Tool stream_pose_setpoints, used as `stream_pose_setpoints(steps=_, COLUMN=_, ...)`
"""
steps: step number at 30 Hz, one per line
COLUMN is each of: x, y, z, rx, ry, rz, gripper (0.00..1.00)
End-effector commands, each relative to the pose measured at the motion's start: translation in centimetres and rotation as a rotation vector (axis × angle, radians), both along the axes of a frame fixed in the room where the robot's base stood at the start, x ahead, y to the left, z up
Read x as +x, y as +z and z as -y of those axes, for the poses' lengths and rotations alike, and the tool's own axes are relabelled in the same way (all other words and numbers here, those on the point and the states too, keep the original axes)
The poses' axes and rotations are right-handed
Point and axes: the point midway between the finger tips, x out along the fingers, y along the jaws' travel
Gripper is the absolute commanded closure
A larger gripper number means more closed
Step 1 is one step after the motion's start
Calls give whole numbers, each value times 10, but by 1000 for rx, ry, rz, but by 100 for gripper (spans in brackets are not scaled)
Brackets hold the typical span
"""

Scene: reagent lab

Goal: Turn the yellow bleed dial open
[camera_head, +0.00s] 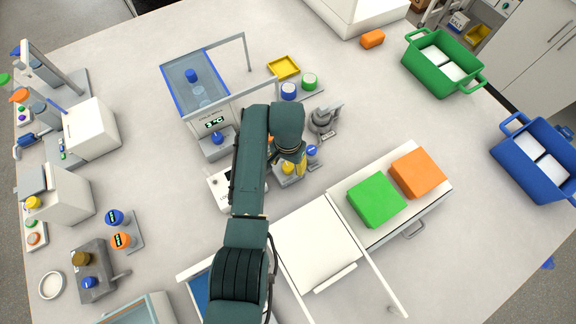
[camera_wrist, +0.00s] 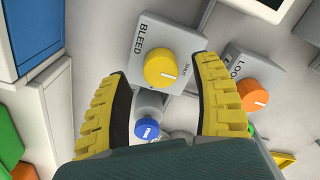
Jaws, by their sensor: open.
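The yellow bleed dial (camera_wrist: 162,70) sits on a grey block labelled BLEED in the wrist view, with a white pointer line on its face. It also shows in the head view as a small yellow knob (camera_head: 288,168), partly beside my arm. My gripper (camera_wrist: 165,88) has its two yellow-ribbed fingers apart, one to the left and one to the right of the dial. Nothing is between the fingers in their grip. I cannot tell how far the fingertips are from the dial.
An orange dial (camera_wrist: 253,95) on a neighbouring block is close to the right finger. A blue knob (camera_wrist: 147,129) is below the bleed block. In the head view, a water bath (camera_head: 196,82) stands behind, and a white drawer unit with a green block (camera_head: 376,200) stands to the right.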

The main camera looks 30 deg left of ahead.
Motion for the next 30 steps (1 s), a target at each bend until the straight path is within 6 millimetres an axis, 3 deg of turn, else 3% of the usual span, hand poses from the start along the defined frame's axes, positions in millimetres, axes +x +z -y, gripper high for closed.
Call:
stream_pose_setpoints(steps=5, x=1, y=-23, z=0, rx=0, ry=0, rz=1, gripper=35)
stream_pose_setpoints(steps=14, x=1, y=-26, z=0, rx=1, ry=0, rz=3, gripper=35)
stream_pose_setpoints(steps=24, x=1, y=-26, z=0, rx=1, ry=0, rz=2, gripper=98)
stream_pose_setpoints(steps=30, x=0, y=-26, z=0, rx=0, ry=0, rz=1, gripper=100)
